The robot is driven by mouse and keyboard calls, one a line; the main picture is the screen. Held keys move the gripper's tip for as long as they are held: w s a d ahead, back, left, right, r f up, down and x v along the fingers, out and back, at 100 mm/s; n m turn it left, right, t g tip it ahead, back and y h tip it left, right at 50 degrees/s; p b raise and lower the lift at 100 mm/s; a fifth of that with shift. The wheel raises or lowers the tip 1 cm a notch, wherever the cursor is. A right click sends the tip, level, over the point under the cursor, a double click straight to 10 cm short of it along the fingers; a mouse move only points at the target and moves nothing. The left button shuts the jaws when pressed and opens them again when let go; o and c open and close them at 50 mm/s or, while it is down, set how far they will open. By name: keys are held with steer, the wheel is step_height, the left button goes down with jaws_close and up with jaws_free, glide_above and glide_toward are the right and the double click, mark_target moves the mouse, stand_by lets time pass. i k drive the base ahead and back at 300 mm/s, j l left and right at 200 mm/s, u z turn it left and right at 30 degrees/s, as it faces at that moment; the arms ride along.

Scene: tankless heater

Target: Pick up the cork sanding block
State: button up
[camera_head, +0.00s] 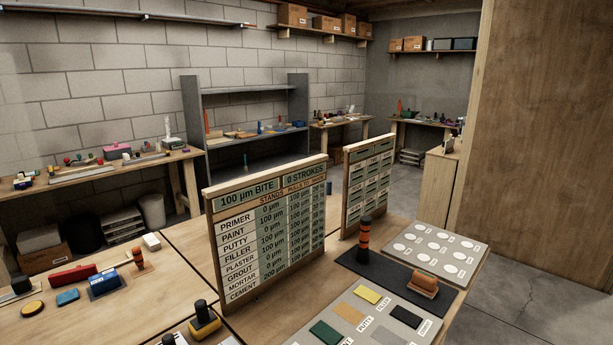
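An orange-brown block (423,285) with a rounded top rests on a dark mat (385,272) at the right of the near bench. It may be the cork sanding block, but its material is too small to tell for sure. Other blocks on the near bench's left side are a red one (73,275), a blue one (68,297) and a blue one on a dark pad (105,283). A yellow block with a black knob (204,322) stands near the front edge of the picture. My gripper is not in view.
Two upright boards, a large lettered one (267,232) and a smaller one (366,187), stand on the bench. A banded black-and-orange post (364,238) stands behind the orange-brown block. Colour swatches (372,296) lie in front. Concrete floor (540,270) is clear at right.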

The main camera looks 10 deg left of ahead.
mark_target(424, 282)
steer(key=i+l, duration=0.15)
steer(key=l, duration=0.25)
steer(key=i+l, duration=0.1)
steer(key=l, duration=0.3)
steer(key=i+l+z, duration=0.1)
steer(key=l, duration=0.3)
steer(key=i+l, duration=0.2)
steer(key=l, duration=0.15)
steer(key=i+l, duration=0.15)
steer(key=l, duration=0.25)
steer(key=i+l+z, duration=0.1)
steer(key=l, duration=0.3)
steer(key=i, duration=0.05)
